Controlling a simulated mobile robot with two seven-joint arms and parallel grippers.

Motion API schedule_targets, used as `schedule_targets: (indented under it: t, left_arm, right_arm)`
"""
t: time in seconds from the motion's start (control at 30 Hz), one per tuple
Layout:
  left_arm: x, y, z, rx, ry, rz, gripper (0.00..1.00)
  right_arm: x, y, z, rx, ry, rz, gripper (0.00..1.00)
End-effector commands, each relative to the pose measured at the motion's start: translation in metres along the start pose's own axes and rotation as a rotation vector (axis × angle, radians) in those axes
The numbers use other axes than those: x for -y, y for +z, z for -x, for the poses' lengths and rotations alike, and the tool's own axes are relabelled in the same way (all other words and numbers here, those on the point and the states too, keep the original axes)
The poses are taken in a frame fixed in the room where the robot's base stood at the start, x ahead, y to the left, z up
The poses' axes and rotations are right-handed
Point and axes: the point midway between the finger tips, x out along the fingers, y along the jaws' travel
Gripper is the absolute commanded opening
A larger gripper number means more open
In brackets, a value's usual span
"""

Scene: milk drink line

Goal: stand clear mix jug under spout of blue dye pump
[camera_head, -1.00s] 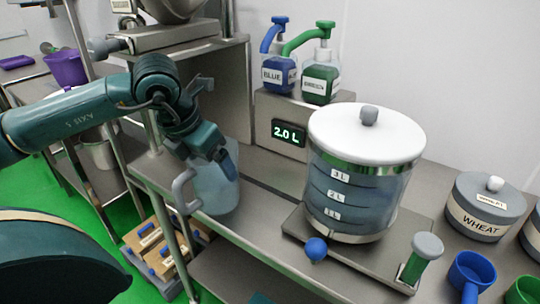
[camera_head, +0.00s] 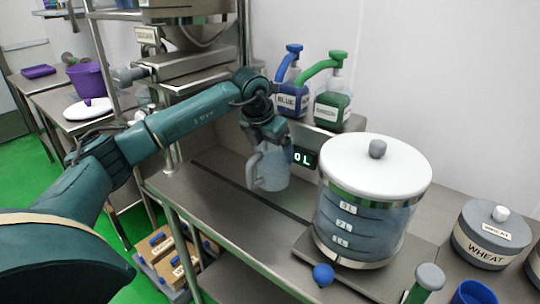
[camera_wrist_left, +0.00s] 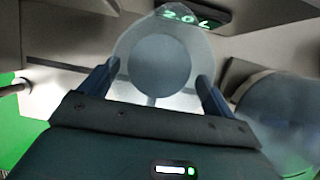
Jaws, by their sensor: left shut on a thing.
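The clear mix jug (camera_head: 272,172) hangs from my left gripper (camera_head: 273,142), which is shut on it near the top. In the left wrist view the jug (camera_wrist_left: 158,66) shows between the two dark blue fingers of the gripper (camera_wrist_left: 155,88). The jug is over the steel counter, in front of the display box; I cannot tell whether its base touches the counter. The blue dye pump (camera_head: 291,98), labelled BLUE, stands on the box behind the jug, its blue spout bent forward and down. My right gripper is not in view.
A green pump (camera_head: 332,103) stands right of the blue one. A large lidded tank (camera_head: 362,215) with level marks stands right of the jug. A wheat tub (camera_head: 489,235) is farther right. The steel counter (camera_head: 215,190) is bare left of the jug.

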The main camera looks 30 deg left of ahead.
Motion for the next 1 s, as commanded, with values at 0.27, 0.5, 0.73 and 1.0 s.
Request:
schedule_targets:
  t: [0.27, 0.5, 0.73, 1.0]
  left_arm:
    - [0.001, -0.012, -0.028, 0.001, 0.000, 0.000, 0.28]
    - [0.001, -0.012, -0.029, 0.002, 0.000, 0.000, 0.28]
    - [0.001, -0.014, -0.031, -0.002, 0.000, 0.000, 1.00]
    - [0.001, -0.013, -0.028, -0.001, 0.000, 0.000, 1.00]
  right_arm:
    - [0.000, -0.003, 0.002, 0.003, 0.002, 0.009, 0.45]
    - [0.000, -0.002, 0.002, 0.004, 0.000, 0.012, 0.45]
    - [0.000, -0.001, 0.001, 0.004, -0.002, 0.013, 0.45]
    - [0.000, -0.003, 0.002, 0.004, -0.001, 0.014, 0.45]
